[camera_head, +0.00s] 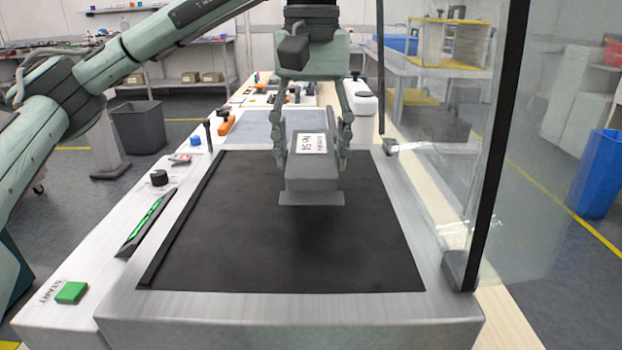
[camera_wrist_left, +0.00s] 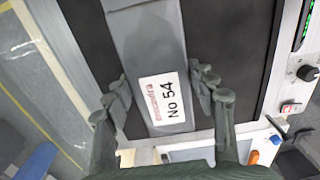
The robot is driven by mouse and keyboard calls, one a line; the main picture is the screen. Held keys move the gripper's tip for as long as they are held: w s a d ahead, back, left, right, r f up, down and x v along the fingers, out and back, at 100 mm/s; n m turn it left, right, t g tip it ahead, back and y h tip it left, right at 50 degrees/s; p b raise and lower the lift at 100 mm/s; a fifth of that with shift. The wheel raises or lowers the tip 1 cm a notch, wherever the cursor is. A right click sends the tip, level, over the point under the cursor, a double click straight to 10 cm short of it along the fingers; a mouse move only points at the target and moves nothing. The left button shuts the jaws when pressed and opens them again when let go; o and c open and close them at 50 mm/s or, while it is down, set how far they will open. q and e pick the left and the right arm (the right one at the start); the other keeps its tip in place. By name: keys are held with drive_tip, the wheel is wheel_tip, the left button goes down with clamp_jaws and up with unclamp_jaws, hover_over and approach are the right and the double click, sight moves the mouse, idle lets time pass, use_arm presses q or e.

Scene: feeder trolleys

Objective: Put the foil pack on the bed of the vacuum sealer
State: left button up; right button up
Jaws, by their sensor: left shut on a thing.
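The foil pack (camera_head: 311,180) is a grey packet with a white label reading No 54. My left gripper (camera_head: 312,150) is shut on it, one finger on each side, over the black bed (camera_head: 270,250) of the vacuum sealer (camera_head: 290,310). The pack's lower end seems a little above the bed; I cannot tell whether it touches. In the left wrist view the foil pack (camera_wrist_left: 150,60) lies between the fingers of my left gripper (camera_wrist_left: 165,92), with the dark bed behind it. My right gripper is not in view.
A clear lid panel (camera_head: 560,110) with a black edge stands upright at the right of the bed. A green START button (camera_head: 71,292), a green display (camera_head: 147,222) and a black knob (camera_head: 159,178) lie along the left side. A white canister (camera_head: 360,100) stands behind.

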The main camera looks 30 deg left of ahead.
use_arm(q)
wheel_tip(320, 180, down, 3)
drive_tip(key=shift+f, duration=0.4)
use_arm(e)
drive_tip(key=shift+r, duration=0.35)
use_arm(q)
drive_tip(key=shift+f, duration=0.15)
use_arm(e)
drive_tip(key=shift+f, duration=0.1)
use_arm(q)
drive_tip(key=shift+b, duration=0.3)
drive_tip(key=o, duration=1.3)
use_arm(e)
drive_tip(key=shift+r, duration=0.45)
